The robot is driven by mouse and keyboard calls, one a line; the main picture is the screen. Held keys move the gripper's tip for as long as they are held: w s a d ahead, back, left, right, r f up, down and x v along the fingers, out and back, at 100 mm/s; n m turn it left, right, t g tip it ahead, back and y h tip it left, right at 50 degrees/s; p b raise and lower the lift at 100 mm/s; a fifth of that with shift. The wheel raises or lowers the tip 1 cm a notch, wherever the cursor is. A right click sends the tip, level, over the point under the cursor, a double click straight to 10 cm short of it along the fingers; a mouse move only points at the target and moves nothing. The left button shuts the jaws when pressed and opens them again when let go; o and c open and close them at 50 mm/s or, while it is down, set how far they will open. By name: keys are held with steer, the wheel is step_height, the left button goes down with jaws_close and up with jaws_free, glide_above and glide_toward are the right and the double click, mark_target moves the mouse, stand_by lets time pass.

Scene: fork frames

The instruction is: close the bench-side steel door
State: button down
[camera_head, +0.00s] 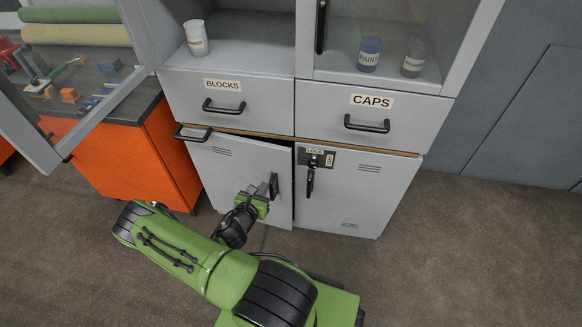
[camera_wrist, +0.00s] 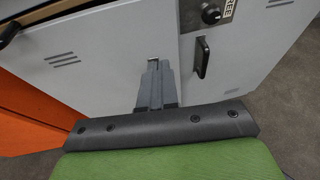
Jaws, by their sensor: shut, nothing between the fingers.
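The bench-side steel door (camera_head: 232,168) is the grey lower left cabinet door, beside the orange bench. It stands slightly ajar, with a dark gap along its right edge next to the right lower door (camera_head: 358,195). It also fills the left of the wrist view (camera_wrist: 95,70). My gripper (camera_head: 268,188) is shut and empty at the front of this door, near its right edge. Its fingers show pressed together in the wrist view (camera_wrist: 154,70). A dark upright handle (camera_head: 274,186) shows at the fingertips. I cannot tell whether they touch the door.
The right lower door has a lock plate (camera_head: 314,159) and black handle (camera_head: 310,182). Above are the BLOCKS drawer (camera_head: 250,110) and CAPS drawer (camera_head: 400,125). An open glass door (camera_head: 105,95) extends over the orange bench (camera_head: 130,160). Floor at right (camera_head: 470,240) is clear.

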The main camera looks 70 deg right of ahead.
steer(key=b, duration=0.3)
glide_toward(277, 159)
steer(key=shift+t, duration=0.3)
steer(key=x, duration=0.6)
steer(key=shift+s+f, duration=0.15)
steer(key=shift+s, duration=0.05)
steer(key=shift+d, duration=0.25)
